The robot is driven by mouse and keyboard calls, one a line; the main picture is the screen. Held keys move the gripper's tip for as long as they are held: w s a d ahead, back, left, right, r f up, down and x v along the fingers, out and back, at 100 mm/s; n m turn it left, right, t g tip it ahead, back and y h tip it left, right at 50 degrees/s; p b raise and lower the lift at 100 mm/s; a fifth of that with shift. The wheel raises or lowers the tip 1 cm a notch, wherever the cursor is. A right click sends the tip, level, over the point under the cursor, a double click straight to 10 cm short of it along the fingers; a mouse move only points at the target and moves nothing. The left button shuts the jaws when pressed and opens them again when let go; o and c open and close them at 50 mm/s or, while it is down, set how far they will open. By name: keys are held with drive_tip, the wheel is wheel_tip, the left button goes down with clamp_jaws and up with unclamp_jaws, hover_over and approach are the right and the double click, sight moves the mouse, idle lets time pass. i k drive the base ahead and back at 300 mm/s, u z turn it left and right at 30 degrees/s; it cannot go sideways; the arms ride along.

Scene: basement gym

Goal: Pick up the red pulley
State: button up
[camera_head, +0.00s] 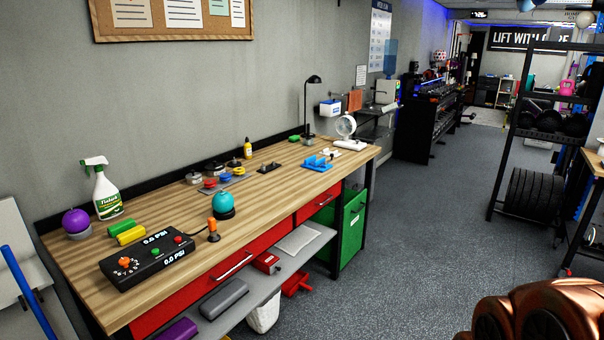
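A small red disc-shaped piece (210,183), which looks like the red pulley, is on the wooden workbench (190,243), left of a yellow disc (226,178) and a blue disc (239,171). These coloured discs sit at a flat grey plate (233,182). Several dark and metallic round pieces (214,168) stand just behind them. The red piece is small in the picture, so its groove and hole cannot be made out. My gripper is not in view.
A control box (147,256) with displays, a teal ball (223,203), yellow and green cylinders (130,235), a spray bottle (105,190) and a purple ball (76,222) occupy the bench's near half. A fan (346,127) and lamp stand at its far end. Open floor (420,240) lies right.

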sight(206, 184)
drive_tip(key=u, duration=0.15)
drive_tip(key=i, duration=1.7)
drive_tip(key=u, duration=1.5)
drive_tip(key=i, duration=1.25)
drive_tip(key=u, duration=0.85)
